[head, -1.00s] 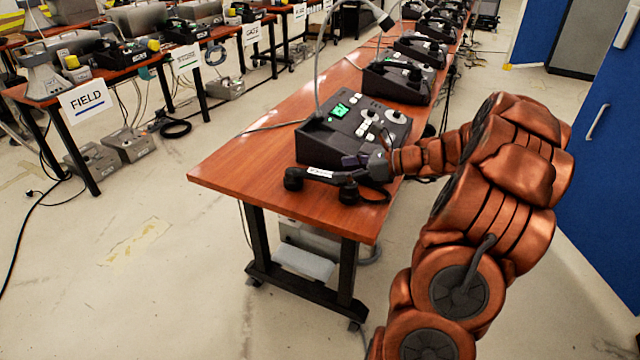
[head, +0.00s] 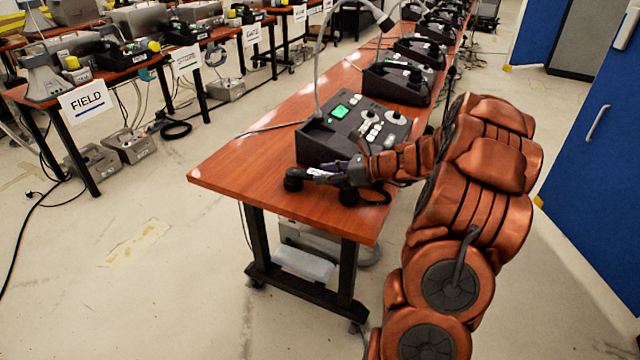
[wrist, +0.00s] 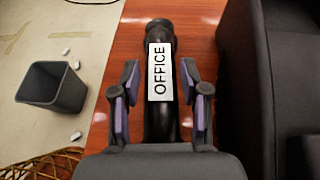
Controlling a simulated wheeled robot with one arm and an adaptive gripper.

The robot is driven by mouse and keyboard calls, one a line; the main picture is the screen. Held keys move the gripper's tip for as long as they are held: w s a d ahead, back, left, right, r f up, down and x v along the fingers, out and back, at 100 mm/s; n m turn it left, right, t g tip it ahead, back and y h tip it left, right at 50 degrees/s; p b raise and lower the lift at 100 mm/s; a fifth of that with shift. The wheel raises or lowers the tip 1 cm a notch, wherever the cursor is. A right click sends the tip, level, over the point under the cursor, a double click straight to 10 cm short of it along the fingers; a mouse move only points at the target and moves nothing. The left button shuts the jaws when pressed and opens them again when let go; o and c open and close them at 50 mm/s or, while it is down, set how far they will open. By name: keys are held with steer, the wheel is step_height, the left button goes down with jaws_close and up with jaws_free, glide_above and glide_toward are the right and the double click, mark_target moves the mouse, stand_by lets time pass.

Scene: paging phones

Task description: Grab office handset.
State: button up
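The office handset (wrist: 160,40) is black with a white label reading OFFICE and lies on the wooden table. In the wrist view it runs lengthwise between the two purple-padded fingers of my gripper (wrist: 159,98). The fingers are open, one on each side of the handset, with a gap on both sides. In the head view the handset (head: 294,180) lies at the table's near end, in front of a black phone console (head: 350,128). My gripper (head: 338,172) is over it and hides its middle. Whether the fingers reach down to its sides is unclear.
The wooden table (head: 240,165) is clear left of the handset. The console stands close on the right in the wrist view. A dark bin (wrist: 52,86) is on the floor. More consoles (head: 398,80) line the table behind.

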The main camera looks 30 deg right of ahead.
jaws_close()
steer(key=shift+r, duration=0.1)
